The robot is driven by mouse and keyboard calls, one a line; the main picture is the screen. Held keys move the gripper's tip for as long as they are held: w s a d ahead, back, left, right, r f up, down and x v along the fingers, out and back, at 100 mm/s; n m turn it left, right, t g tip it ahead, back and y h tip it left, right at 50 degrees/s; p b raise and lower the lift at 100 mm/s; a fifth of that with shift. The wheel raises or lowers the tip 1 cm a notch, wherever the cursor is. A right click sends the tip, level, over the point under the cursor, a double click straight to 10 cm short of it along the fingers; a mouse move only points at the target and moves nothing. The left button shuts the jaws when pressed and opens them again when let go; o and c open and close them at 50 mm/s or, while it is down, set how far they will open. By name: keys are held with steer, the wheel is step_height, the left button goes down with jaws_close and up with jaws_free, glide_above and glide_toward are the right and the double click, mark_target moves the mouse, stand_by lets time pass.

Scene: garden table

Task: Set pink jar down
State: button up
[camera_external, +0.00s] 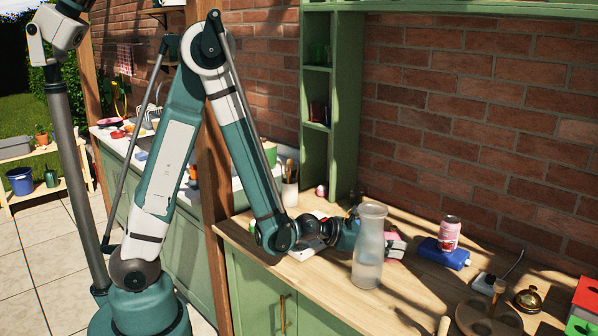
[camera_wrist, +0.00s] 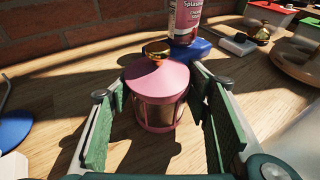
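The pink jar (camera_wrist: 160,88) has a pink lid with a gold knob and a see-through body with pink ribs. It is upright in the wrist view. My gripper (camera_wrist: 157,98) has its green-padded fingers on both sides of the jar, close against the lid's edges, and looks shut on it. I cannot tell whether the jar's base touches the wooden counter (camera_wrist: 45,105). In the external view, my gripper is low over the counter and partly hidden behind a glass bottle. A small pink part of the jar (camera_external: 397,247) shows right of that bottle.
The tall glass bottle (camera_external: 369,250) stands in front of my gripper. A pink can (camera_external: 450,233) stands by a blue box (camera_external: 437,253) behind the jar.

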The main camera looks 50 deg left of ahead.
steer(key=shift+r, duration=0.15)
steer(key=shift+s+a+r+p, duration=0.35)
steer(key=shift+s+a+r, duration=0.05)
steer(key=shift+s+r, duration=0.2)
steer(key=shift+s+a+r+p, duration=0.35)
steer(key=shift+s+a+r, duration=0.05)
steer(key=shift+s+r, duration=0.2)
steer(key=shift+r+p, duration=0.9)
steer(key=shift+r, duration=1.85)
